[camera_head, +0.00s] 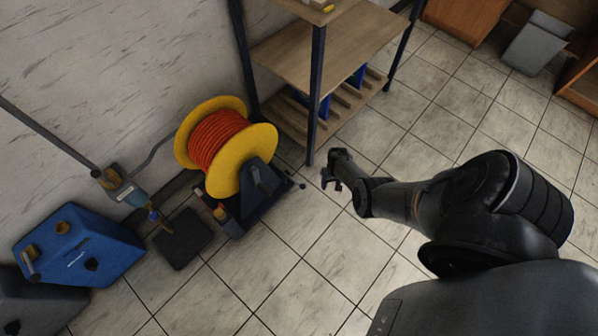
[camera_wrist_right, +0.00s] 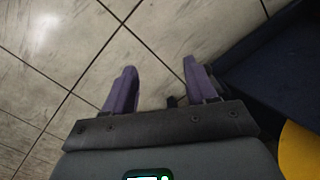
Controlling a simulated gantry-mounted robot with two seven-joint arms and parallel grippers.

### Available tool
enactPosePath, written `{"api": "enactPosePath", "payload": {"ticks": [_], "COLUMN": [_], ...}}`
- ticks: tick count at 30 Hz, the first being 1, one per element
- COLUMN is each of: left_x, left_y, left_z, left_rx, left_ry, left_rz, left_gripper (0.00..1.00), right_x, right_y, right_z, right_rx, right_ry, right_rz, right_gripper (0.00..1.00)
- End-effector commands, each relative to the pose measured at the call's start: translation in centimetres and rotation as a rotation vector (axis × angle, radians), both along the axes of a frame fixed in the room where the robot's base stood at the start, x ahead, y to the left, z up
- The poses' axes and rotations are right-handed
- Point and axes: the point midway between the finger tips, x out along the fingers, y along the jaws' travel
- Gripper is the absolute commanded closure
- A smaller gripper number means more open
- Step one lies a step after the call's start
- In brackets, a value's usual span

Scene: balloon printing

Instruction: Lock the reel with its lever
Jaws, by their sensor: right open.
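The reel (camera_head: 258,140) has yellow flanges and is wound with orange-red line. It sits in a dark stand (camera_head: 272,200) on the floor near the wall. A small black knob (camera_head: 302,186) shows at the stand's right side; I cannot tell for sure that it is the lever's end. My right gripper (camera_head: 328,178) is open and empty, just right of the stand and apart from it. In the right wrist view, its fingers (camera_wrist_right: 160,72) are spread over tiles, with a small dark piece (camera_wrist_right: 172,101) between them near the palm. My left gripper is not in view.
A shelf rack (camera_head: 317,100) stands close behind my right gripper. A blue box (camera_head: 78,245), a dark floor plate (camera_head: 182,238) and a hanging tool (camera_head: 130,193) are at the left. In the right wrist view, the stand's dark side (camera_wrist_right: 275,75) and yellow flange (camera_wrist_right: 300,152) lie at right.

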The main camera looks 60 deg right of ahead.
Motion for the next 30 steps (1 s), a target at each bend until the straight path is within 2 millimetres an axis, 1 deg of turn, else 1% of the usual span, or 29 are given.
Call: {"api": "enactPosePath", "payload": {"ticks": [1,3,7,9,12,15,20,23,30], "left_x": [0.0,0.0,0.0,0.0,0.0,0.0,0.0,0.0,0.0], "left_y": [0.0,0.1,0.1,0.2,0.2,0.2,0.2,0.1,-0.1], "left_z": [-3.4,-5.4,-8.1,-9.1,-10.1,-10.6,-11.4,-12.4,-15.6], "left_rx": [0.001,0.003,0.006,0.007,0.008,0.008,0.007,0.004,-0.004], "left_ry": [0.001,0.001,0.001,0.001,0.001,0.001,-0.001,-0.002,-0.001], "left_rz": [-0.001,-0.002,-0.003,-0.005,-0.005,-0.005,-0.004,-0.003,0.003], "left_gripper": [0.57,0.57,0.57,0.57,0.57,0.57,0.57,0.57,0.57], "right_x": [1.8,3.9,7.4,8.8,10.2,11.0,11.4,11.5,12.0], "right_y": [0.2,0.2,0.0,-0.1,-0.2,-0.2,0.0,0.1,0.5], "right_z": [-2.9,-4.0,-5.1,-5.4,-5.6,-5.7,-6.6,-7.6,-11.1], "right_rx": [0.012,0.02,0.023,0.022,0.021,0.022,0.022,0.022,0.022], "right_ry": [-0.027,-0.058,-0.112,-0.132,-0.151,-0.162,-0.167,-0.167,-0.166], "right_rz": [-0.015,-0.029,-0.043,-0.043,-0.042,-0.041,-0.041,-0.041,-0.041], "right_gripper": [0.43,0.43,0.43,0.43,0.43,0.43,0.43,0.43,0.43]}}
